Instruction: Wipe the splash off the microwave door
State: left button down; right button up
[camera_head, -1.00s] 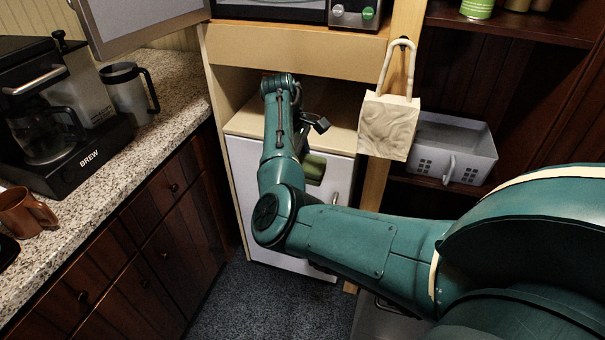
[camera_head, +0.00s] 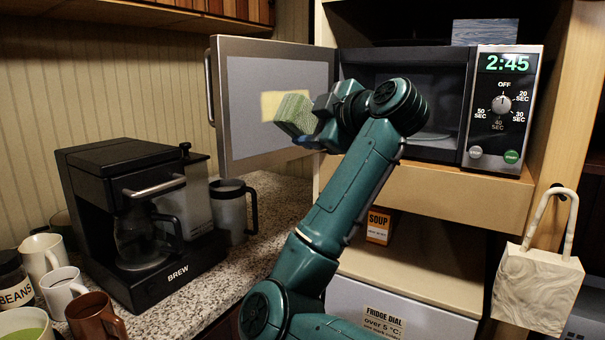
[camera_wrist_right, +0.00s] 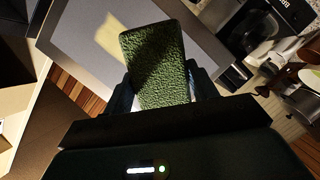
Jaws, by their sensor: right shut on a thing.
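The microwave (camera_head: 505,115) stands on a shelf with its door (camera_head: 250,137) swung open to the left, its inner face towards me. A pale yellow splash (camera_head: 270,103) is on the door's grey panel, and it also shows in the right wrist view (camera_wrist_right: 112,37). My right gripper (camera_head: 311,122) is shut on a green sponge (camera_head: 292,112), which fills the middle of the right wrist view (camera_wrist_right: 158,65). The sponge overlaps the splash's right part in the head view. I cannot tell whether it touches the door. My left gripper is not in view.
A black coffee maker (camera_head: 140,215) and a steel mug (camera_head: 232,210) stand on the granite counter below the door. Several mugs (camera_head: 62,290) stand at the counter's left front.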

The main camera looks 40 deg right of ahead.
aim_at(306, 108)
jog(key=shift+s+a+r+t+y, duration=0.15)
jog(key=shift+a+r, duration=0.15)
jog(key=shift+r, duration=0.2)
jog(key=shift+a+r+t+y, duration=0.15)
jog(key=shift+a+r, duration=0.15)
jog(key=shift+r, duration=0.2)
jog(key=shift+a+r, duration=0.15)
jog(key=shift+w+a+p, duration=0.15)
jog(key=shift+w+p, duration=0.15)
jog(key=shift+w, duration=0.45)
jog(key=w, duration=0.1)
jog(key=w+a+p, duration=0.1)
jog(key=w, duration=0.1)
jog(key=shift+w, duration=0.1)
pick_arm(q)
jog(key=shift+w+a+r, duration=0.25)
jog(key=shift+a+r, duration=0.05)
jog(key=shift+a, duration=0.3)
pick_arm(e)
jog(key=shift+w, duration=0.45)
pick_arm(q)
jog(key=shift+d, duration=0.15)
pick_arm(e)
jog(key=shift+w+a, duration=0.15)
jog(key=shift+w, duration=0.2)
